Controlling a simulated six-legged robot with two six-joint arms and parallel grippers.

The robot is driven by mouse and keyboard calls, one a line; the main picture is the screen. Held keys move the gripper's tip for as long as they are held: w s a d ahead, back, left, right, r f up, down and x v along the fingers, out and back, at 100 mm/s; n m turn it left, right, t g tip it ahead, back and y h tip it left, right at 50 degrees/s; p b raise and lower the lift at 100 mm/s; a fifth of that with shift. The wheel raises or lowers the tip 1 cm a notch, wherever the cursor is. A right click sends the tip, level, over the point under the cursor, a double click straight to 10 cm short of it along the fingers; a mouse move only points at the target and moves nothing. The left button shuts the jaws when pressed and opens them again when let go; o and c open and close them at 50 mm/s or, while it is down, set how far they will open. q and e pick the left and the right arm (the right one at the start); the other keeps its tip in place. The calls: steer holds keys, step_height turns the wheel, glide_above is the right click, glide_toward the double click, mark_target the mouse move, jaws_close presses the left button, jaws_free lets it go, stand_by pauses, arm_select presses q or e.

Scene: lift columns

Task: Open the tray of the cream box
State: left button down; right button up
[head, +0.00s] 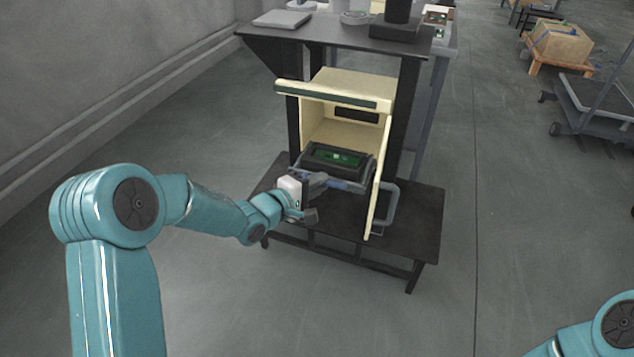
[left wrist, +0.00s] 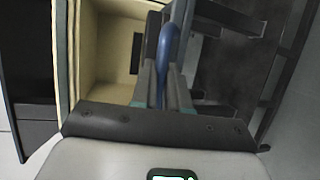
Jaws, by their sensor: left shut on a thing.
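The cream box (head: 345,82) stands on the dark lower shelf of a stand, its front open. A cream panel (head: 377,190) sticks out from its right side, seen nearly edge-on, with a grey bar handle (head: 392,208). A dark tray-like unit with a green panel (head: 337,158) shows in the opening; how far it is out is hard to tell. My left gripper (head: 322,183) is in front of it, shut on a blue handle (head: 347,186). The left wrist view shows the blue handle (left wrist: 168,48) between the fingers (left wrist: 162,85). My right gripper is out of view.
The stand's dark lower shelf (head: 420,215) has bare room at the right. A dark top shelf (head: 335,33) above the box carries a few items. A cart (head: 598,97) and a cardboard box on a pallet (head: 560,42) stand at the far right. The floor around is clear.

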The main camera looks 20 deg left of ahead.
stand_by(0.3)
arm_select(q)
steer(key=c, duration=1.1)
jaws_free()
steer(key=shift+c, duration=0.2)
steer(key=p+v, duration=0.4)
steer(key=v, duration=1.2)
